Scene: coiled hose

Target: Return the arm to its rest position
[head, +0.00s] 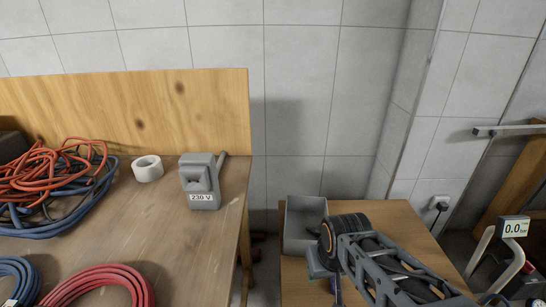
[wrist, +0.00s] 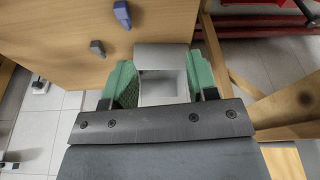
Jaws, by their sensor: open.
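My gripper (wrist: 164,80) shows in the wrist view with its two green-padded fingers apart. A grey open-topped box (wrist: 162,58) shows between and beyond the fingers. I see nothing held, and the gap between fingers and box is hard to judge. In the head view my arm reaches over the small wooden table (head: 400,215) at lower right, beside the grey box (head: 305,212). The arm hides part of that table. The coiled red hose (head: 105,278) lies on the workbench at left.
The workbench (head: 150,215) also holds an orange cable coil (head: 50,170), white tape roll (head: 148,169) and grey 230 V device (head: 201,182). A blue piece (wrist: 122,14) and a grey piece (wrist: 97,47) show in the wrist view. A gap separates workbench and table.

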